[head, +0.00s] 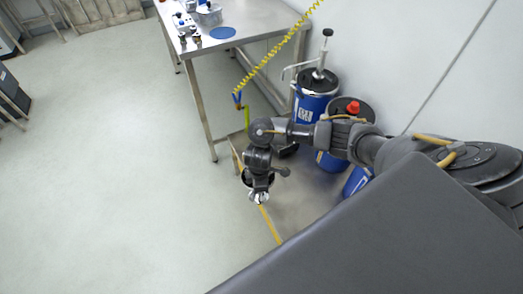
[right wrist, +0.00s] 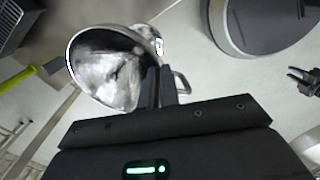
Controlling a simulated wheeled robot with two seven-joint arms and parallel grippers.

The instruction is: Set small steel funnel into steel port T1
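My right gripper (head: 260,199) hangs over the floor in front of the steel table. In the right wrist view its dark fingers (right wrist: 163,88) are closed at the side of the small steel funnel (right wrist: 105,70), by its handle. The funnel's wide, shiny mouth faces the camera. In the head view the funnel is only a small bright patch (head: 259,198) at the fingertips. I cannot make out steel port T1 in either view. My left gripper is not in the head view; a small dark pronged shape (right wrist: 303,80) at the right wrist view's edge may be it.
A steel table (head: 255,18) at the top carries a blue round mat (head: 222,32) and small items. Blue drums (head: 312,105) stand by the wall, one with a pump (head: 322,60). A yellow coiled hose (head: 275,55) hangs before the table. The floor at left is clear.

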